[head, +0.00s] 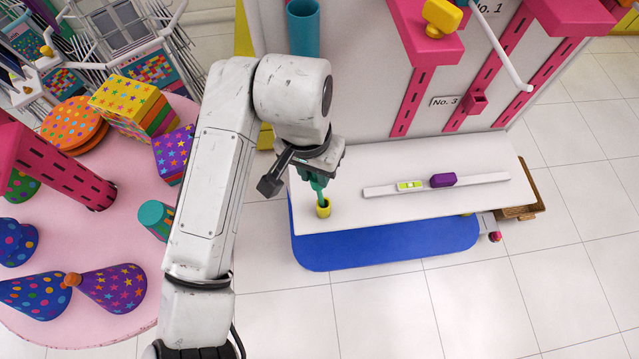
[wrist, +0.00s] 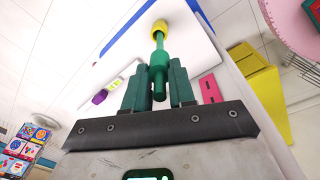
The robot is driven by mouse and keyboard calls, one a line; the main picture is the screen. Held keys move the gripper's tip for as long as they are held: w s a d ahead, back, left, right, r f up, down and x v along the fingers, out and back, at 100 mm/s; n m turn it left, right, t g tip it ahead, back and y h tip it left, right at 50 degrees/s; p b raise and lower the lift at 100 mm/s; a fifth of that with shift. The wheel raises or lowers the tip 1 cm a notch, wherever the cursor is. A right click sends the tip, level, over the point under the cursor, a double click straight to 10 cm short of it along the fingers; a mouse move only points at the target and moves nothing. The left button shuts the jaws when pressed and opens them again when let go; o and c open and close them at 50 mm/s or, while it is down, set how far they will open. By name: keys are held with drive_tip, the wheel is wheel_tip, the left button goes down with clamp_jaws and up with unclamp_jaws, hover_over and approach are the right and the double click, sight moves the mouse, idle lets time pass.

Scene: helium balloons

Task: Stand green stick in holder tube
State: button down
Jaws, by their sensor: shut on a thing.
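My gripper (head: 316,181) is above the left end of the white shelf (head: 460,208). Its dark green fingers are shut on the green stick (wrist: 158,68), seen between the fingertips (wrist: 158,88) in the wrist view. The stick has a thicker part in the grip and a thinner shaft pointing down. The yellow holder tube (head: 323,209) stands on the shelf under my gripper. It also shows in the wrist view (wrist: 159,28). The stick's lower end meets the tube's mouth and seems to go into it; how deep is hidden.
A pale bar (head: 485,180) with a green level and a purple block (head: 443,180) lies on the shelf to the right. A white panel with pink rails (head: 481,75) stands behind. A pink table (head: 110,230) with party hats and boxes is at the left.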

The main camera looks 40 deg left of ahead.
drive_tip(key=shift+r, duration=0.15)
drive_tip(key=shift+r+p, duration=1.9)
drive_tip(key=shift+p, duration=0.05)
drive_tip(key=shift+r, duration=0.2)
wheel_tip(320, 180, up, 7)
drive_tip(key=p, duration=0.4)
drive_tip(key=w+d+f+m+b, duration=0.1)
drive_tip(key=w+d+f, duration=0.2)
drive_tip(key=d+f, duration=0.4)
drive_tip(key=w+d+f+m+b, duration=0.1)
drive_tip(key=w+d+f, duration=0.2)
drive_tip(key=d+f, duration=0.5)
drive_tip(key=w+d+f+m+b, duration=0.2)
drive_tip(key=d+f, duration=0.6)
drive_tip(key=d, duration=1.6)
drive_tip(key=shift+w+d+f, duration=0.25)
drive_tip(key=shift+w+d, duration=0.05)
drive_tip(key=shift+w, duration=0.4)
